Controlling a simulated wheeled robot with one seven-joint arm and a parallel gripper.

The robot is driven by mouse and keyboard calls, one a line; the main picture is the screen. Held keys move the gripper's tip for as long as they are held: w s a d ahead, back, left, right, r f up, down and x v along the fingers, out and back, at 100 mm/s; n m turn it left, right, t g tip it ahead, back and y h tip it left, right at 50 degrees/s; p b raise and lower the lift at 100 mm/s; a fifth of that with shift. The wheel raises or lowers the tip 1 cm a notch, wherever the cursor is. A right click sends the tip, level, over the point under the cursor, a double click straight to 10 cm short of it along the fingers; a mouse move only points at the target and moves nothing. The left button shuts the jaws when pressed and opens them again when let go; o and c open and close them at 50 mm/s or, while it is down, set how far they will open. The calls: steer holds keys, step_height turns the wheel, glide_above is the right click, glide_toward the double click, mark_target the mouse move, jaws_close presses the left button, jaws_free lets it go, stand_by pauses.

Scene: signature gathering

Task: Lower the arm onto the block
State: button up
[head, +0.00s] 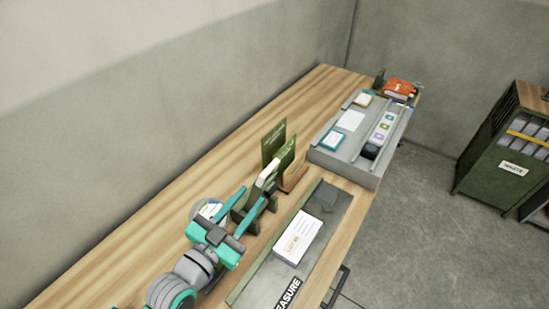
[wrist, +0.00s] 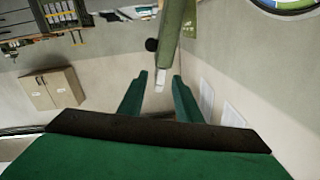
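A white block (head: 297,238) with a printed label lies on the grey-green plate marked MEASURE (head: 262,283) in the head view. Beside it stands a raised green arm with a pale grip (head: 268,171), tilted upward. My gripper (head: 257,193) is at the near left of this arm, its two teal fingers pointing toward it. In the wrist view my gripper (wrist: 162,82) is open, and the green arm (wrist: 172,35) with its white end shows between and beyond the fingertips. I cannot tell whether they touch. The block is not visible in the wrist view.
A grey tray (head: 346,170) with cards and stamps is at the far end of the wooden table (head: 125,262). An orange item (head: 398,88) lies behind it. A green cabinet (head: 500,150) stands right. A round object (head: 208,209) sits partly behind my gripper.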

mark_target(261, 178)
steer(key=shift+m+g+h, duration=0.4)
steer(key=shift+m+h, duration=0.3)
steer(key=w+d+r, duration=0.2)
steer(key=r, duration=0.1)
steer(key=shift+w+r, duration=0.25)
steer(key=shift+r, duration=0.05)
steer(key=x, duration=1)
steer(key=shift+w+d, duration=0.15)
steer(key=shift+w, duration=0.1)
jaws_close()
